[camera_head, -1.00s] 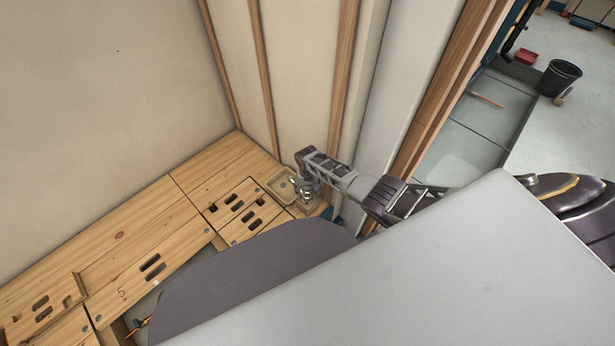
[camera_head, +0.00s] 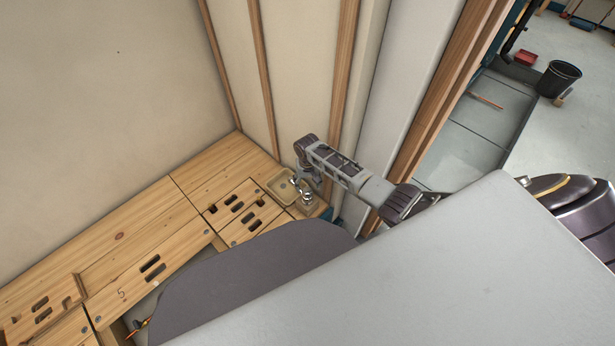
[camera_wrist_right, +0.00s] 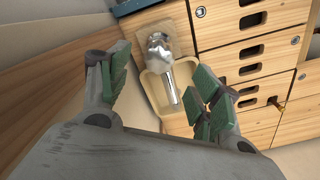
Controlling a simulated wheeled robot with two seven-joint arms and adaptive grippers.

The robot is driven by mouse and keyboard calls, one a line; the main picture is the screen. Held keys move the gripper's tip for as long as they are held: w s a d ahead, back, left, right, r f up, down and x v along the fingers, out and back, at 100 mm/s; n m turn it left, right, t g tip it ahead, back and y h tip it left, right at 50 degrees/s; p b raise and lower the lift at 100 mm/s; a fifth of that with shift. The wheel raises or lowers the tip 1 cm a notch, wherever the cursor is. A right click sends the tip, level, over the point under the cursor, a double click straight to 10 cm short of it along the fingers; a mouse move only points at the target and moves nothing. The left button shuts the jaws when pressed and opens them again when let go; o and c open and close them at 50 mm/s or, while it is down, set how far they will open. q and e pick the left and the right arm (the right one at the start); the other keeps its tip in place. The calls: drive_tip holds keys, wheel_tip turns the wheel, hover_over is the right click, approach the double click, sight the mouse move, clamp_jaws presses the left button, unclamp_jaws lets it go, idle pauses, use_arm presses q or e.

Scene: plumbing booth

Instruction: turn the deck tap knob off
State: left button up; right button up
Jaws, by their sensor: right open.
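The deck tap (camera_wrist_right: 162,50) is a shiny metal tap with a rounded knob at its base end and a spout pointing over a small beige basin (camera_wrist_right: 152,92). In the head view the tap (camera_head: 306,198) stands at the far right end of the wooden deck, beside the basin (camera_head: 281,187). My right gripper (camera_wrist_right: 160,85) is open and empty, its green-padded fingers spread to either side of the tap in the wrist picture, apart from it. In the head view the right gripper (camera_head: 306,178) is above the basin and tap. The left gripper is not in view.
The wooden deck (camera_head: 120,235) has panels with dark slots. A beige wall and wooden posts (camera_head: 343,75) stand close behind the tap. A black bucket (camera_head: 559,79) is on the floor far right.

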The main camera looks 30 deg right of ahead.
sight(307, 189)
drive_tip(key=shift+r, duration=2.1)
drive_tip(key=w+a+r+n+t, duration=0.3)
drive_tip(key=w+r+n, duration=0.1)
drive_tip(key=r, duration=0.4)
drive_tip(key=w+a+r+n+t, duration=0.3)
drive_tip(key=r+t, duration=0.1)
drive_tip(key=r, duration=0.5)
use_arm(q)
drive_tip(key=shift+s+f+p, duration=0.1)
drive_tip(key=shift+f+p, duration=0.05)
drive_tip(key=shift+p, duration=0.55)
use_arm(e)
drive_tip(key=s+a+f+g, duration=0.1)
drive_tip(key=s+f, duration=0.5)
drive_tip(key=s, duration=0.5)
drive_tip(key=s+a+f+m+g, duration=0.1)
drive_tip(key=s+f+g, duration=0.1)
drive_tip(key=s+f, duration=0.5)
drive_tip(key=s+a+f+g, duration=0.1)
drive_tip(key=s+f, duration=0.5)
drive_tip(key=s, duration=1)
drive_tip(key=shift+s+f+m+g+y, duration=0.15)
drive_tip(key=shift+s+m+g+y, duration=0.2)
drive_tip(key=shift+g, duration=0.35)
